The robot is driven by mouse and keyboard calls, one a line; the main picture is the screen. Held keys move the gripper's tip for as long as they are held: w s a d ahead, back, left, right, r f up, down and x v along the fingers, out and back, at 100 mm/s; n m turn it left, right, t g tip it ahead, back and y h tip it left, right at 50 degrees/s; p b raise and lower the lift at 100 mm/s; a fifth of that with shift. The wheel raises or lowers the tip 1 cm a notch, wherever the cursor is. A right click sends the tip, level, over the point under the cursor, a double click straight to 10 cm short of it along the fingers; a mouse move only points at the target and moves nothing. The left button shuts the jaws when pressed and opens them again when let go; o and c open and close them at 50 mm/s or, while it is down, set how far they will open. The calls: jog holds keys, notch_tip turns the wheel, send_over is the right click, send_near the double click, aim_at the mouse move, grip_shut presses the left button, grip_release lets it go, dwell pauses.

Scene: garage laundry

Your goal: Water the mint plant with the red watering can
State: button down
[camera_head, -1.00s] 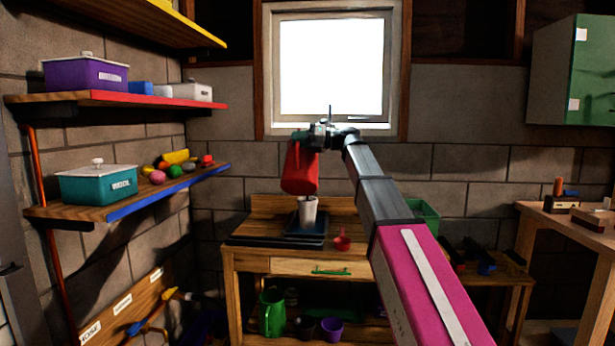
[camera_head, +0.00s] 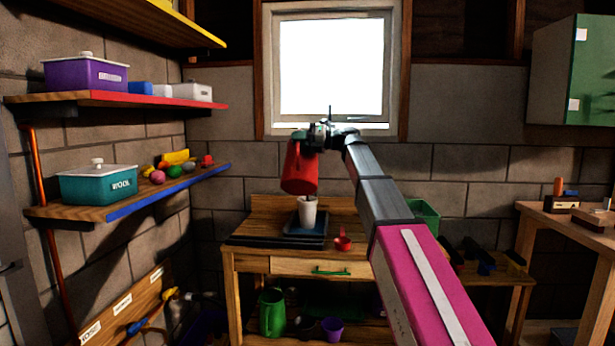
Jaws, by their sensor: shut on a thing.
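The red watering can (camera_head: 300,168) hangs tilted in the air above the wooden bench. My gripper (camera_head: 318,135) is at its top and shut on it; the fingers are small and partly hidden. A white cup or pot (camera_head: 307,212) stands on a dark tray (camera_head: 290,238) right below the can. The can's lower edge is close above the cup, and I cannot tell whether they touch. No mint leaves show in this view, and no water can be seen.
A small red scoop-like cup (camera_head: 343,243) sits on the bench (camera_head: 240,262) right of the tray. A green jug (camera_head: 272,312) and purple pot (camera_head: 332,329) are underneath. Shelves with a teal box (camera_head: 97,187) line the left wall. A workbench (camera_head: 560,222) stands at right.

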aim_at(297, 157)
jog(key=shift+w+r+m, duration=0.25)
jog(key=shift+w+r, duration=0.15)
jog(key=shift+r, duration=0.25)
jog(key=shift+w+r+m, duration=0.25)
jog(key=shift+w+r, duration=0.1)
jog(key=shift+r, duration=0.25)
jog(key=shift+s+f+n, duration=0.85)
jog(key=shift+f+n, duration=0.1)
jog(key=shift+f, duration=1.15)
jog(key=shift+s+f+n, duration=0.8)
jog(key=shift+f+n, duration=0.1)
jog(key=shift+f, duration=1.2)
jog(key=shift+s+f+n, duration=0.85)
jog(key=shift+f+n, duration=0.1)
jog(key=shift+f, duration=1.15)
jog(key=shift+r, duration=0.1)
jog(key=shift+r+n, duration=1.8)
jog(key=shift+r, duration=0.1)
jog(key=shift+s, duration=0.1)
